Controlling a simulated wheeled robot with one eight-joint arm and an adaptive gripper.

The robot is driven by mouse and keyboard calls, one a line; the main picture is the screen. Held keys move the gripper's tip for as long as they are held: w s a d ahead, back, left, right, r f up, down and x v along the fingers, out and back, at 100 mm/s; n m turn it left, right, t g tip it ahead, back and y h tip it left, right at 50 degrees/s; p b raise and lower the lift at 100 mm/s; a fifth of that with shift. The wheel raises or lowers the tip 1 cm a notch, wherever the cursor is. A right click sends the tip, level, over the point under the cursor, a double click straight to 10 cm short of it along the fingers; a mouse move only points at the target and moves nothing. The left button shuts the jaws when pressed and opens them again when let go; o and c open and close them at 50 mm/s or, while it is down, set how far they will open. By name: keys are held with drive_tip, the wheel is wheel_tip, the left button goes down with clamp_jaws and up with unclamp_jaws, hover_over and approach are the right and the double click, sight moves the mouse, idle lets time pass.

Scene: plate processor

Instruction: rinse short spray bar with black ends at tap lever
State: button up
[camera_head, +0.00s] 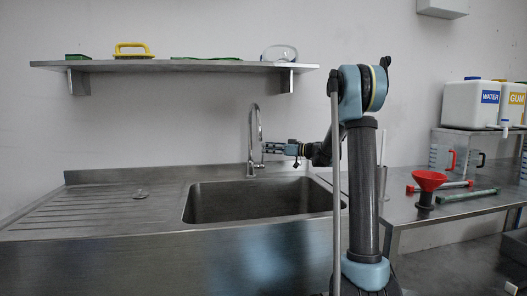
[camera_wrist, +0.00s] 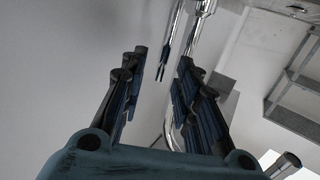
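The chrome gooseneck tap (camera_head: 258,130) stands behind the sink (camera_head: 256,222). My gripper (camera_head: 264,148) is level with the tap's upright, in front of or beside it; I cannot tell whether they touch. In the wrist view my gripper (camera_wrist: 160,92) has its fingers apart, with no bar held between them. Chrome tap tubing (camera_wrist: 197,25) shows just beyond the fingers. A thin dark forked shape between them may be a reflection. The tap lever is not clearly made out. On the right bench lie a bar with red ends (camera_head: 455,185) and a green bar (camera_head: 467,195). No black-ended spray bar can be identified.
A red funnel (camera_head: 429,180) stands on the right bench (camera_head: 405,211). WATER (camera_head: 474,104) and GUM (camera_head: 513,104) containers stand on a rack behind it. A wall shelf (camera_head: 180,66) hangs above the sink.

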drive_tip(key=shift+x, duration=1.55)
clamp_jaws()
drive_tip(key=shift+d, duration=0.1)
